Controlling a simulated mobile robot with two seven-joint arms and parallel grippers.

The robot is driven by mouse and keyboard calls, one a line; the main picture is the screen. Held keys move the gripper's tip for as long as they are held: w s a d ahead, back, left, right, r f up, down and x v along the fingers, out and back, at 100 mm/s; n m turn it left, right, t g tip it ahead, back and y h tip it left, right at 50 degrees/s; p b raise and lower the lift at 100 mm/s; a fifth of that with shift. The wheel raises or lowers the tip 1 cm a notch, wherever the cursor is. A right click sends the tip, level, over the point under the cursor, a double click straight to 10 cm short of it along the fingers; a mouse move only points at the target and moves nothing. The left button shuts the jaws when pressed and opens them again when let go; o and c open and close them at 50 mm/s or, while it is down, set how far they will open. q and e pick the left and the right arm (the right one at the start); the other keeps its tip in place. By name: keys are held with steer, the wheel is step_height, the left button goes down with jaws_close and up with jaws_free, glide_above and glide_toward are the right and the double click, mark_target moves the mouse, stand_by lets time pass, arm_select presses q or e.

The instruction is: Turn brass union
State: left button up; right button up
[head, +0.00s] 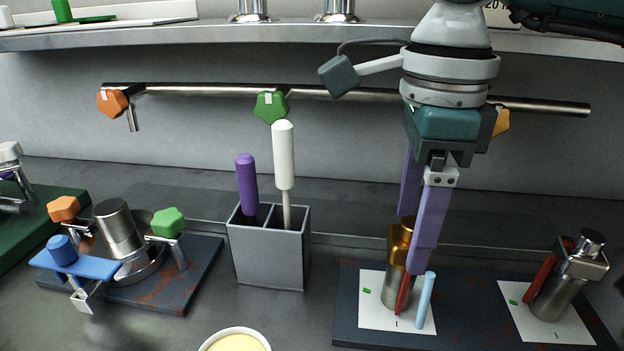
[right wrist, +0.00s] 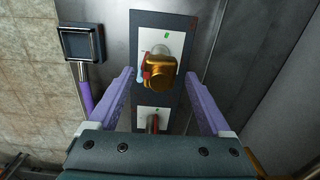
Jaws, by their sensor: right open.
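The brass union (head: 398,243) is a gold hex piece on top of a grey metal cylinder (head: 394,290), which stands upright on a white card. My right gripper (head: 414,242) points down with its two purple fingers open. In the head view, the near finger passes in front of the union's right side and the far finger is behind it. In the right wrist view, the union (right wrist: 162,72) lies between the open fingers (right wrist: 160,74), with a gap visible on each side. Contact cannot be told. My left gripper is out of view.
A red lever (head: 403,295) and a light blue rod (head: 426,300) stand close by the union. A second steel fitting (head: 550,297) with a red lever is to the right. A grey holder (head: 270,252) with purple and white handles stands left. A horizontal pipe (head: 330,93) runs behind.

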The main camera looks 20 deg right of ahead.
mark_target(413, 223)
step_height(413, 223, up, 9)
steer(key=shift+f, duration=0.1)
stand_by(0.5)
